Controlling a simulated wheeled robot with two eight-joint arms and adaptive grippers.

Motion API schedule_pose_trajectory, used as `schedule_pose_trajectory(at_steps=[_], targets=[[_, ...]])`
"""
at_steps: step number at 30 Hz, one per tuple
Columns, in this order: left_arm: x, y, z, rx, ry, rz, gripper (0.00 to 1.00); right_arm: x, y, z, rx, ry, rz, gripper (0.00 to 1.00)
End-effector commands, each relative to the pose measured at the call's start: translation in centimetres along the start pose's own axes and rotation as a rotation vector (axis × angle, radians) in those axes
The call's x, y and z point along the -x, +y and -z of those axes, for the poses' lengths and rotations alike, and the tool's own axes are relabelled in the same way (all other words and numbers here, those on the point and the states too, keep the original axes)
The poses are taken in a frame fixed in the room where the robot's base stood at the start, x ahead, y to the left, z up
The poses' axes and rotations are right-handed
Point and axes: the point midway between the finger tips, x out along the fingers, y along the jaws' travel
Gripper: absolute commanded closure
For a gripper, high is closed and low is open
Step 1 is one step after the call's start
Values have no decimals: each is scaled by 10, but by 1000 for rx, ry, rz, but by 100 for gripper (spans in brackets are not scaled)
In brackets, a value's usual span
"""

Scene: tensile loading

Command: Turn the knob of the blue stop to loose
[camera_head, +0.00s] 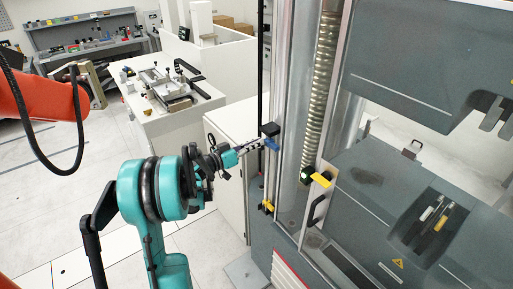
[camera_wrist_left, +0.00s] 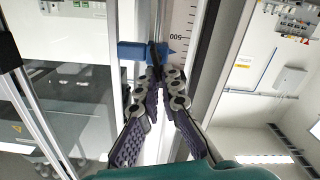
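The blue stop (camera_head: 271,144) sits on the vertical rail at the left of the testing machine, with a black piece (camera_head: 269,129) just above it. The blue stop also shows in the left wrist view (camera_wrist_left: 132,51), by a scale strip. My left gripper (camera_head: 243,147) is level with the blue stop and just left of it. The knob itself is not clearly seen. My right gripper is not in view.
A yellow stop (camera_head: 267,206) sits lower on the rail. The grey testing machine (camera_head: 375,205) fills the right side. An orange arm (camera_head: 35,97) with a hanging black cable reaches in at upper left. A white bench (camera_head: 165,123) with a fixture stands behind.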

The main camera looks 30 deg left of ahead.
Motion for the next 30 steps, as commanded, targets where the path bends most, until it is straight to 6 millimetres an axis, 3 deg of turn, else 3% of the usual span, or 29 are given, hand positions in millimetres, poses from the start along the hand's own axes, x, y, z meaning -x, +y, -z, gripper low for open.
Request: schedule_pose_trajectory(at_steps=[30], targets=[[0, -16, -9, 952, 1, 1, 100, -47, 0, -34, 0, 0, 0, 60]])
